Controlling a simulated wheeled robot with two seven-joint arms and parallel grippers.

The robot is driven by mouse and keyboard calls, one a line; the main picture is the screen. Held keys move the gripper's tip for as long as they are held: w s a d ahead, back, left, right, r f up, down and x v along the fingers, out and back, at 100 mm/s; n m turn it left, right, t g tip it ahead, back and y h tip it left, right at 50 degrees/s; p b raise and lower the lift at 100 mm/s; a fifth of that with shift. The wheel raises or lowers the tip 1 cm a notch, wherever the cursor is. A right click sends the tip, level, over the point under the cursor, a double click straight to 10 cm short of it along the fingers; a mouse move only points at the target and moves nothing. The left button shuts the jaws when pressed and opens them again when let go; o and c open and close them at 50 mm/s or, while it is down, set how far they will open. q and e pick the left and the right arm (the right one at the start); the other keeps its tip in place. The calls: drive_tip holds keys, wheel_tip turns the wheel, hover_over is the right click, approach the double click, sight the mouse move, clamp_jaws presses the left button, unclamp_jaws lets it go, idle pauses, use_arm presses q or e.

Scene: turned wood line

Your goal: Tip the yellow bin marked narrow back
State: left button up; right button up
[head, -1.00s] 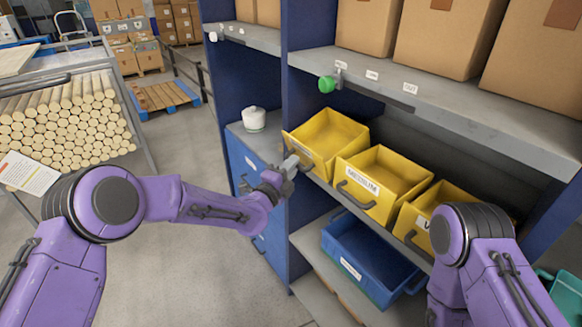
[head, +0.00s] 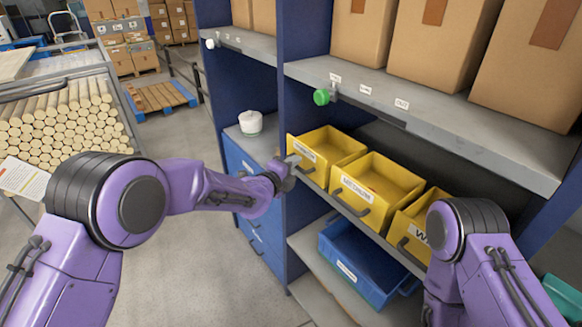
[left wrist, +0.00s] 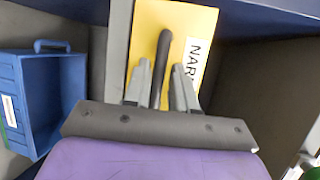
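The yellow bin marked narrow (head: 334,146) stands leftmost in the row on the middle shelf and looks about level with its neighbours. In the left wrist view its yellow front (left wrist: 181,32) fills the upper middle, with a partly hidden label (left wrist: 192,58) reading "NAR". Its dark handle (left wrist: 163,55) runs between the fingers of my left gripper (left wrist: 161,82). The fingers stand apart on either side of the handle, with gaps visible. In the head view my left gripper (head: 291,163) is at the bin's front. My right gripper is out of view; only its arm shows.
The yellow medium bin (head: 352,189) and a third yellow bin (head: 405,225) stand to the right. A blue bin (head: 352,275) sits on the shelf below. A grey shelf with boxes (head: 432,45) and a green knob (head: 321,97) overhang. A blue upright (head: 297,120) stands close to the left gripper.

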use_arm(q)
drive_tip(key=shift+o, duration=0.6)
drive_tip(key=b+v, duration=0.3)
drive_tip(key=v, duration=0.7)
drive_tip(key=shift+s+b, duration=0.2)
drive_tip(key=shift+b, duration=0.1)
drive_tip(key=shift+a+r, duration=0.1)
drive_tip(key=shift+a, duration=0.05)
